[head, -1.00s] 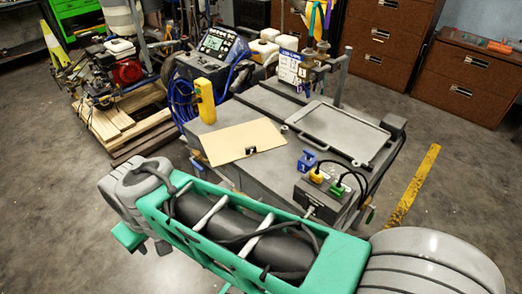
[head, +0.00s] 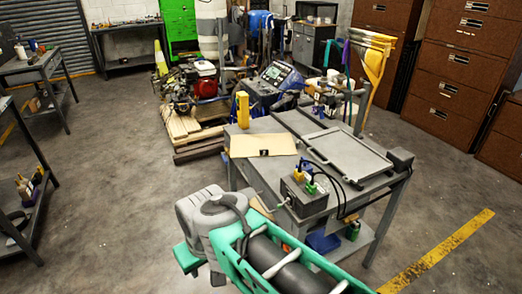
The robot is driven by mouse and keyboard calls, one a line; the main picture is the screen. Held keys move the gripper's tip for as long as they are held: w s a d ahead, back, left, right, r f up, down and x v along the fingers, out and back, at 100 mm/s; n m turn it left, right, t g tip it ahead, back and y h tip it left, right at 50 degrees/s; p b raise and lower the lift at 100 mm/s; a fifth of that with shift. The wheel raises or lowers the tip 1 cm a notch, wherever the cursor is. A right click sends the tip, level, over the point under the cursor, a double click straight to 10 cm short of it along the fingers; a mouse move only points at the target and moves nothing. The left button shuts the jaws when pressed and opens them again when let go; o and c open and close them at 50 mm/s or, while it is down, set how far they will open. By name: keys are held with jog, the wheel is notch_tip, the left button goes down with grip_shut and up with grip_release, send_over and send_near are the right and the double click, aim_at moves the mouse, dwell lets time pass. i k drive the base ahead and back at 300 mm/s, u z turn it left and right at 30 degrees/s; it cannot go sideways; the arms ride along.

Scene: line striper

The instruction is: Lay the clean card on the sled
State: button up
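A flat tan card (head: 275,144) lies on the left part of the grey metal table (head: 290,124), with a small dark mark or clip near its front edge. I cannot tell from here whether it is clean. To its right lies a flat grey framed plate (head: 347,152) with a raised rim, perhaps the sled; nothing lies on it. The card and the plate are apart. My green and grey arm crosses the bottom of the view, in front of the table. My gripper does not show.
A grey box (head: 304,197) with yellow and green plugs and black cables stands at the table's front edge. A yellow upright device (head: 242,109) stands behind the card. A pallet with an engine (head: 204,82) is behind left. Open floor (head: 130,150) lies left of the table.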

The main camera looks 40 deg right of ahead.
aim_at(347, 152)
jog(key=u, duration=3.05)
jog(key=k, duration=2.55)
jog(key=z, duration=1.25)
jog(key=i, duration=0.5)
jog(key=z, duration=0.05)
